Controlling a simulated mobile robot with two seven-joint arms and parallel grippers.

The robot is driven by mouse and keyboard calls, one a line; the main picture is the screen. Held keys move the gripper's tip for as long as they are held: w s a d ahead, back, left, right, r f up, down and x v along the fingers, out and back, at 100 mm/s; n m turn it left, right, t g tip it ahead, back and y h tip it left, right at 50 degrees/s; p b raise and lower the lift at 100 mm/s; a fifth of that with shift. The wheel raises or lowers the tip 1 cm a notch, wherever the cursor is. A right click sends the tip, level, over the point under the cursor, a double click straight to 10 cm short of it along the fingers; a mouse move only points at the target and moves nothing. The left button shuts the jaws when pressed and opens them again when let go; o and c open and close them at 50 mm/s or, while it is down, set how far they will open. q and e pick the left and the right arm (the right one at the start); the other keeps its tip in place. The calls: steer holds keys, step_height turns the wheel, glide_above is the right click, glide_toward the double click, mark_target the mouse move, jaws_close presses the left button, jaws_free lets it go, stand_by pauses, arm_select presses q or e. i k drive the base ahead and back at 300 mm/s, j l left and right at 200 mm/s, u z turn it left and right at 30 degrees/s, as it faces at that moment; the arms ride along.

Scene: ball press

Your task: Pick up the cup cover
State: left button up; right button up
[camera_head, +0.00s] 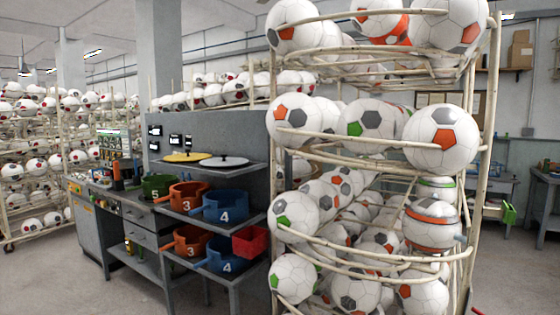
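Two flat round discs lie on the upper shelf of the grey workbench unit, one yellow (185,157) and one white (223,161); they look like covers, but I cannot tell which is the cup cover. Below them stand numbered cups with handles: an orange cup marked 3 (188,193), a blue cup marked 4 (227,203) and a green cup marked 5 (156,184). More orange (192,241) and blue cups (226,260) stand on the lower shelf. Neither of my grippers is in view.
A red bin (250,241) sits at the unit's right end. More ball racks stand at the left. Grey floor (45,275) is clear at the front left.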

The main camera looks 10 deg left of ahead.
mark_target(225, 162)
steer(key=i+j+z, duration=0.15)
steer(key=j, duration=0.2)
steer(key=i+j+z, duration=0.1)
steer(key=j, duration=0.3)
steer(key=i+j+z, duration=0.15)
steer(key=j, duration=0.25)
steer(key=i+j+z, duration=0.1)
steer(key=j, duration=0.35)
steer(key=i+j+z, duration=0.15)
steer(key=j, duration=0.25)
